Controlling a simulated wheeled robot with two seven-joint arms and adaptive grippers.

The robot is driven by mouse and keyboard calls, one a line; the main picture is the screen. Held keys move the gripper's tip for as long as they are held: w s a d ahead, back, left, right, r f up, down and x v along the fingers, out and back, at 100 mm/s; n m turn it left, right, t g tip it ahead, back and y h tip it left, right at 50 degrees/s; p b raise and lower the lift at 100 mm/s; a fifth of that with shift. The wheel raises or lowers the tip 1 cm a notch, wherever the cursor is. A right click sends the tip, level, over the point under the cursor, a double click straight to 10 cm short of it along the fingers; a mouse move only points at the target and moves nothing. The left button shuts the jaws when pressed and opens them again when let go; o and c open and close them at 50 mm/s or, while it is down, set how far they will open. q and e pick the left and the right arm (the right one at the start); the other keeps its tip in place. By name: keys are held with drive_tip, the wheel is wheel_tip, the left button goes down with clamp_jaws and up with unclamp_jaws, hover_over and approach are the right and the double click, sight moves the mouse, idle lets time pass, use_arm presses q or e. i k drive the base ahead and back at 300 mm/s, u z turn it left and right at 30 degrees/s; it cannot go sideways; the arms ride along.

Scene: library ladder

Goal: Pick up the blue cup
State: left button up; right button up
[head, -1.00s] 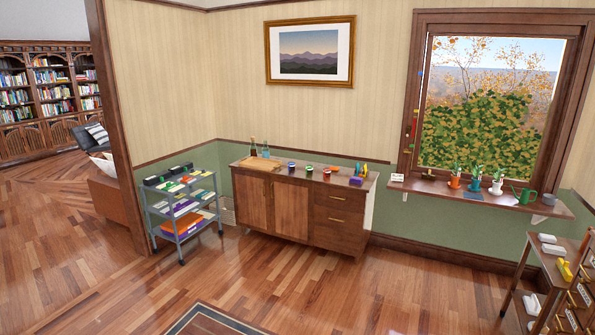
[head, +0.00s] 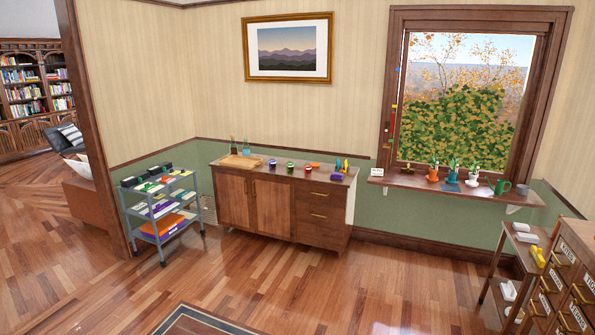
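A small dark blue cup (head: 272,163) stands upright on top of the wooden sideboard (head: 270,203) against the back wall. It is the leftmost in a short row, with a green cup (head: 290,167) and a red cup (head: 307,170) to its right. Neither of my grippers shows in the head view.
A wooden tray (head: 241,161) and bottles (head: 246,145) stand left of the blue cup. A grey wheeled cart (head: 163,214) stands left of the sideboard; a drawer cabinet (head: 570,271) is at the right. The wooden floor in front is open, with a rug edge (head: 205,318).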

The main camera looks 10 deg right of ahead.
sight(273, 162)
drive_tip(key=u, duration=0.15)
drive_tip(key=i, duration=6.05)
drive_tip(key=z, duration=0.15)
